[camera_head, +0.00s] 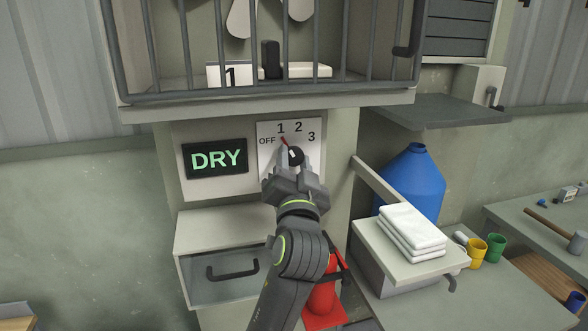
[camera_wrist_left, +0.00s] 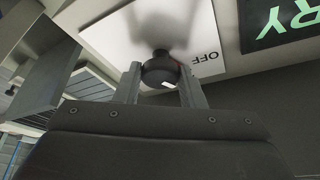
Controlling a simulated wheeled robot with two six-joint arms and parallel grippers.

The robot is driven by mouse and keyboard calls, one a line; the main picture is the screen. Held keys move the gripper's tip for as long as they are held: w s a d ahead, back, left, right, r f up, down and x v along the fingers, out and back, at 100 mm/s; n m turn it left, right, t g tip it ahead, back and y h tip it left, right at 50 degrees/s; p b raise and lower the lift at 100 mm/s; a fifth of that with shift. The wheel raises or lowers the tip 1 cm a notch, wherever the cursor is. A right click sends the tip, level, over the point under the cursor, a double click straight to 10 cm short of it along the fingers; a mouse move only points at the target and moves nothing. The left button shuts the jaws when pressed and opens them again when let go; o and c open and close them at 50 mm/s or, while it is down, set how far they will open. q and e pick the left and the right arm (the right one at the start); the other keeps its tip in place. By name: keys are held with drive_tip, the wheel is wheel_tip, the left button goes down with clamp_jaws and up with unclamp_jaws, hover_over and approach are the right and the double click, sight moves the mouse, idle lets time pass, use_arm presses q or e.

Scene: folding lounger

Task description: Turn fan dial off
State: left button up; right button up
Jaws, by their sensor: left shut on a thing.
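The fan dial (camera_head: 296,154) is a black knob on a white plate (camera_head: 265,160) marked OFF, 1, 2 and 3. Its red pointer (camera_head: 284,141) points up and left, close under the 1 and right of OFF. My left gripper (camera_head: 293,164) reaches up from below with a finger on each side of the dial and is shut on it. In the left wrist view the dial (camera_wrist_left: 160,71) sits between the two fingertips, with the OFF label to its right. The fingers partly hide the knob's sides. My right gripper is not in view.
A sign reading DRY (camera_head: 215,159) is left of the plate. A barred cage (camera_head: 270,97) juts out above. A drawer (camera_head: 222,272) is below left. White towels (camera_head: 410,230) lie on a shelf to the right, near a blue bottle (camera_head: 412,180). A red extinguisher (camera_head: 322,296) stands below.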

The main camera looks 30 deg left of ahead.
use_arm(q)
drive_tip(key=n+y+b, duration=0.1)
drive_tip(key=n, duration=0.1)
drive_tip(key=n+g+y+b, duration=0.1)
drive_tip(key=n+b, duration=0.1)
drive_tip(key=n+y+b, duration=0.1)
drive_tip(key=n+b, duration=0.1)
drive_tip(key=shift+w+d+f+g, duration=0.1)
drive_tip(key=shift+f+g, duration=0.2)
drive_tip(key=shift+g, duration=0.1)
drive_tip(key=n+b, duration=0.2)
drive_tip(key=shift+r+n+g+y, duration=0.1)
drive_tip(key=shift+n+g+y, duration=0.2)
drive_tip(key=shift+g+y, duration=0.1)
drive_tip(key=shift+r+n, duration=0.1)
drive_tip(key=shift+n, duration=0.2)
drive_tip(key=o, duration=1)
